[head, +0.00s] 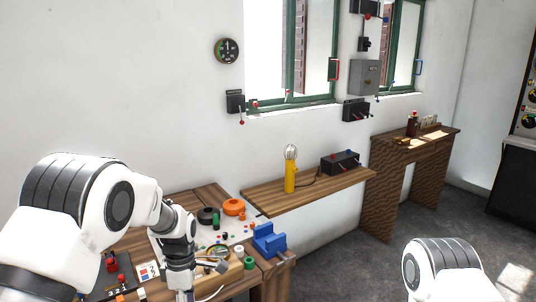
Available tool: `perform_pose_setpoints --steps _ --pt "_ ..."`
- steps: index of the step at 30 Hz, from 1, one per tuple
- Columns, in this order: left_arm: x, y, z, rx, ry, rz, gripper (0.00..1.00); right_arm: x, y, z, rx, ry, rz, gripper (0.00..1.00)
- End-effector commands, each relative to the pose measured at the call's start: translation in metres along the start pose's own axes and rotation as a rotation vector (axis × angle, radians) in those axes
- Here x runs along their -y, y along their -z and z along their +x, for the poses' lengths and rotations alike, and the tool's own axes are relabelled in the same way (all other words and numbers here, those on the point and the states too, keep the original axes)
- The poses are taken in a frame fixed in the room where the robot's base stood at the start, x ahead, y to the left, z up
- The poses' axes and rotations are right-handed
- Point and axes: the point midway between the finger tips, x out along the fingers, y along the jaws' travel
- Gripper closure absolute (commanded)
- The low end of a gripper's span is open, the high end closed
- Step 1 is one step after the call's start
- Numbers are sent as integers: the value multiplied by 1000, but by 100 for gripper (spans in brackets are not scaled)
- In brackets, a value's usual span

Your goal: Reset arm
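My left arm (100,205) comes in from the left and bends down over the workbench. Its gripper (181,282) points downward at the bottom edge of the head view. Its fingertips do not show clearly, so I cannot tell whether it is open or holds something. My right arm (440,270) shows only as a white and dark rounded link at the bottom right. The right gripper is out of view.
The workbench (212,192) holds a blue vise (268,240), an orange spool (234,207), a black spool (208,215) and small parts. A wall shelf (310,191) carries a yellow lamp (291,175) and a black box (341,162). Floor (345,265) is clear between bench and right arm.

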Motion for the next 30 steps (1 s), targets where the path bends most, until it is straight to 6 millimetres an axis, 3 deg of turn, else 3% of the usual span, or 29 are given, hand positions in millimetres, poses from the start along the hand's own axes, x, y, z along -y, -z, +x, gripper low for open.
perform_pose_setpoints --steps 7,11,15,17,18,21,23,25,27,30 --pt "54 19 94 0 183 -24 55 0 -1 8 1 0 0 60" --pt "106 36 165 5 275 29 55 0 -1 15 2 0 0 60" --pt "197 57 252 37 339 238 55 0 -1 23 1 0 0 60" --pt "243 65 282 61 336 394 55 0 0 26 1 0 0 60" --pt "275 70 296 78 317 530 55 0 -1 28 1 0 0 60" --pt "320 76 303 84 189 908 55 0 -1 29 2 0 0 60" --pt "320 76 295 44 82 1126 55 0 -1 27 2 0 0 60" --pt "307 75 290 -26 -28 1339 55 0 -1 27 1 0 0 60" --pt "287 75 289 -99 -106 1475 55 0 -1 27 2 0 0 60" --pt "280 75 288 -128 -127 1560 55 0 -1 27 1 0 0 60"
